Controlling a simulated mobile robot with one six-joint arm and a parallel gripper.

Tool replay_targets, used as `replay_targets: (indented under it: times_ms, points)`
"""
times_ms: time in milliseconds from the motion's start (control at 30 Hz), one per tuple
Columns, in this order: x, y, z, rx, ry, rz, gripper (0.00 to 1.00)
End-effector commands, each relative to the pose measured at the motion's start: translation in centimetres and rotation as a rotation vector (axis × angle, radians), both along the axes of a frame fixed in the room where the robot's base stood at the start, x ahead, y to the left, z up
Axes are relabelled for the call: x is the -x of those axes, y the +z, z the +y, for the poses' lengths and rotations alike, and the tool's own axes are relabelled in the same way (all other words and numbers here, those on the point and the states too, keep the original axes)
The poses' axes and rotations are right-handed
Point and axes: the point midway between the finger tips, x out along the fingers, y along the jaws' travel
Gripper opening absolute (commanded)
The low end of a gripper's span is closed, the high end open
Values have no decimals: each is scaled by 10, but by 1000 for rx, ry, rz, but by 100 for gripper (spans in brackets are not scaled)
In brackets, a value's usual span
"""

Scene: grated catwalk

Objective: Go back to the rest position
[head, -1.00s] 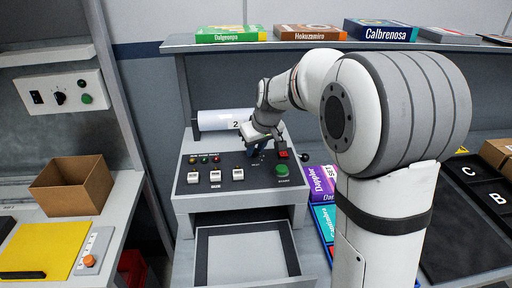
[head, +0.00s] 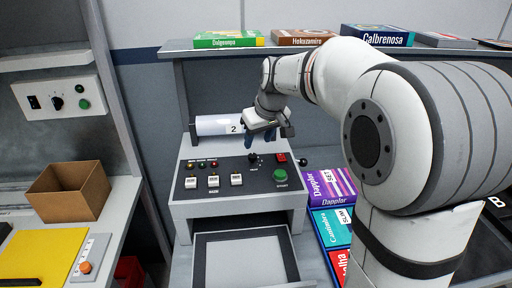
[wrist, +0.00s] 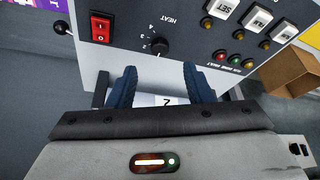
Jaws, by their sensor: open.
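My gripper (head: 268,136) is raised above the back of a grey machine's control panel (head: 204,198) in the head view. Its two blue fingers stand apart with nothing between them in the wrist view (wrist: 160,92). A black heat knob (wrist: 159,46) and a red switch (wrist: 102,28) lie beyond the fingertips, apart from them. A white roll marked 2 (head: 217,125) is behind the panel, partly hidden by my gripper.
A shelf with several boxed books (head: 228,39) runs above the machine. A stack of boxes (head: 328,188) stands at its right. At left are an open cardboard box (head: 68,192), a yellow sheet (head: 40,256) and a wall switch panel (head: 58,100).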

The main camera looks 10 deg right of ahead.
Motion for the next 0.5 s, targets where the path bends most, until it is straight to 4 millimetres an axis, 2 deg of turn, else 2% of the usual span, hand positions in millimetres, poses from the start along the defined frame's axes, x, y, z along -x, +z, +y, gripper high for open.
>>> replay_targets:
  times_ms: [167, 500]
  points:
    - [4, 10, -2, 0, -1, 1, 46]
    - [9, 10, -3, 0, -8, 3, 46]
